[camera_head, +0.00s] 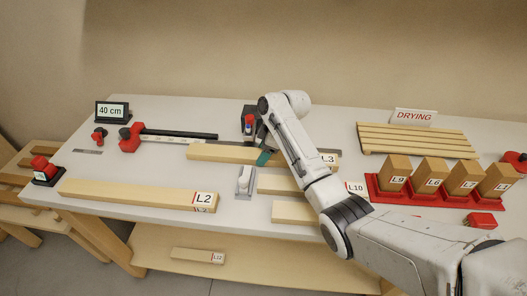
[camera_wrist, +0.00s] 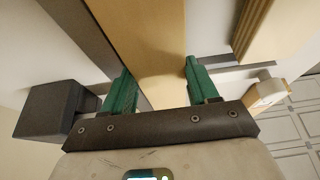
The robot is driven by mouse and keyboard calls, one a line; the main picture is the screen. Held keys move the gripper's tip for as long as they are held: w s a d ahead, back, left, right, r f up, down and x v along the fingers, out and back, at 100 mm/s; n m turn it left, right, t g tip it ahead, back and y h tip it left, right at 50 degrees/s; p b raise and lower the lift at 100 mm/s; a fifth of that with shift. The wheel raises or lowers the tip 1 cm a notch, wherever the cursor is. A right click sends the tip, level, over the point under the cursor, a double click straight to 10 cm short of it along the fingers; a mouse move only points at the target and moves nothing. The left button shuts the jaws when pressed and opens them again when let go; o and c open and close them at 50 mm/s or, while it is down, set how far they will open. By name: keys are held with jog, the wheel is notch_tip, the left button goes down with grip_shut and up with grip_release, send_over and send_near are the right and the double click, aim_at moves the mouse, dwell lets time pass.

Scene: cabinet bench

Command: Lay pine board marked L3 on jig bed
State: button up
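The pine board marked L3 (camera_head: 220,153) lies flat along the middle of the bench, its label at its right end. It also shows in the wrist view (camera_wrist: 145,30), running between my green fingers. My gripper (camera_head: 263,156) is low over this board, in from its right end. In the wrist view my gripper (camera_wrist: 161,88) has a finger on each side of the board. A gap shows at the left finger; the right finger is close to the edge, and contact there is unclear. I cannot tell for sure which fixture is the jig bed.
Boards marked L2 (camera_head: 130,192) lie front left. Other boards (camera_head: 285,184) lie in front of L3, beside a grey fixture (camera_head: 244,181). A red clamp with a black bar (camera_head: 180,135) is behind left. A slatted drying rack (camera_head: 415,139) and red block holder (camera_head: 410,198) stand right.

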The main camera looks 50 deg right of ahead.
jog(key=shift+o, duration=0.8)
jog(key=shift+r, duration=0.1)
jog(key=shift+r, duration=0.15)
jog(key=v, duration=1.2)
jog(key=shift+b, duration=0.45)
